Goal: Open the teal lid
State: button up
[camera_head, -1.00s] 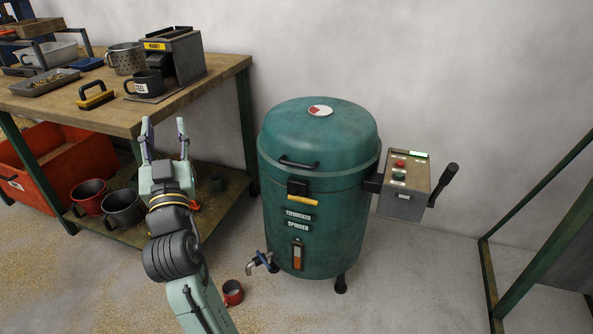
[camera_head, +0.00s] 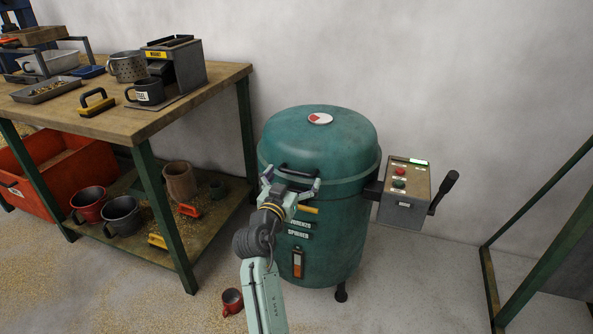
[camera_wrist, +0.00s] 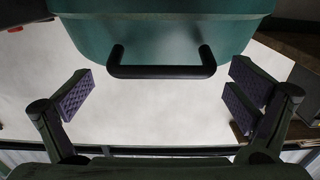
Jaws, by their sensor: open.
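The teal lid (camera_head: 345,135) is the domed top of the teal spinner drum (camera_head: 340,245) and sits down on it. It has a red and white disc on top and a black bar handle (camera_head: 299,171) on its front left. My gripper (camera_head: 292,181) is at the front of the drum, by the handle, and hides the latch area in part. The fingers do not touch the handle.
A control box (camera_head: 404,195) with a lever stands out from the drum's right side. A wooden workbench (camera_head: 130,120) with mugs and trays is on the left. A red mug (camera_head: 231,301) is on the floor near my arm. A green metal frame (camera_head: 537,240) is at the right.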

jog(key=shift+x, duration=1.2)
jog(key=shift+c, duration=0.5)
jog(key=c, duration=1.2)
jog(key=shift+r, duration=0.15)
jog(key=shift+c, duration=0.3)
